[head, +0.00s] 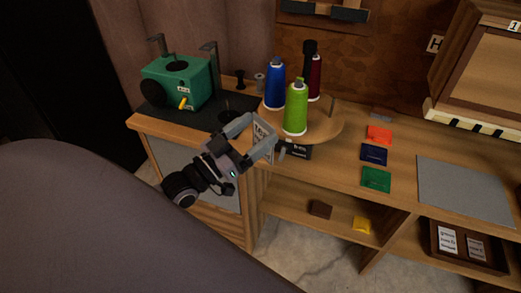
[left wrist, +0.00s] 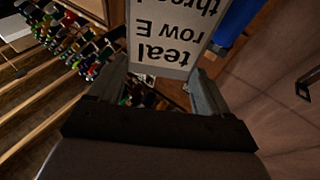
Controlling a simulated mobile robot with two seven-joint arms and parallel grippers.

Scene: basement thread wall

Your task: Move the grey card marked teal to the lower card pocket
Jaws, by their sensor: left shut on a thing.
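The grey card (head: 263,133) is held in my left gripper (head: 261,140), in front of the worktop's front edge by the round wooden thread stand. In the left wrist view the card (left wrist: 167,42) is pale with dark print, upside down, reading "teal", "row E" and a cut-off third line starting "thre". The left gripper's fingers (left wrist: 160,90) are on either side of its near end. A dark pocket-like holder (head: 330,12) is on the back wall at the top; I cannot tell whether it is the lower card pocket. My right gripper is not in view.
Blue (head: 275,85), green (head: 295,110) and dark red thread cones stand on the round stand (head: 328,128). A black labelled block (head: 297,151) is close right of the gripper. A green machine (head: 178,82) is left. A tray (head: 438,246) with white cards is on the lower shelf.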

